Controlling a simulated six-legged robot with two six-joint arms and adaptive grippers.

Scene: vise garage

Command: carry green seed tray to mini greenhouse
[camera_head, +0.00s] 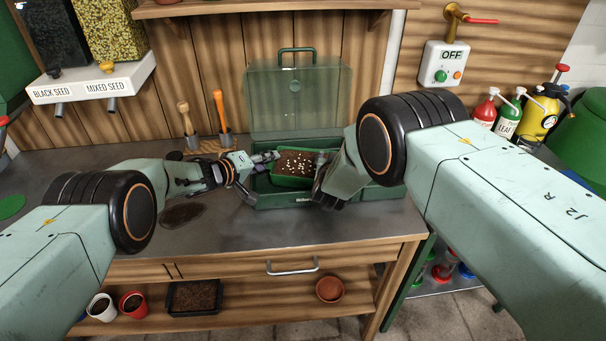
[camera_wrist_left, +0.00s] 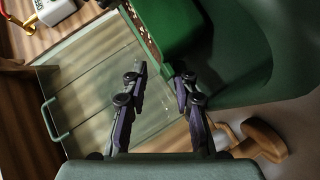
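The green seed tray (camera_head: 291,182) holds dark soil with pale seeds. It is level, at the open mini greenhouse (camera_head: 280,202), between my two grippers; whether it rests on the floor inside is hidden. The greenhouse's clear green lid (camera_head: 295,95) stands raised behind. My left gripper (camera_head: 262,176) is at the tray's left end, fingers spread. In the left wrist view its fingers (camera_wrist_left: 162,82) are apart with nothing between them, close to the tray (camera_wrist_left: 183,28). My right gripper (camera_head: 322,185) is at the tray's right end; its fingers are mostly hidden, so its grip is unclear.
Seed dispensers (camera_head: 95,85) hang at the upper left. Spray bottles (camera_head: 507,115) stand at the right. The bench top (camera_head: 225,230) in front is clear. Pots (camera_head: 133,305) and a black tray (camera_head: 195,297) sit on the lower shelf.

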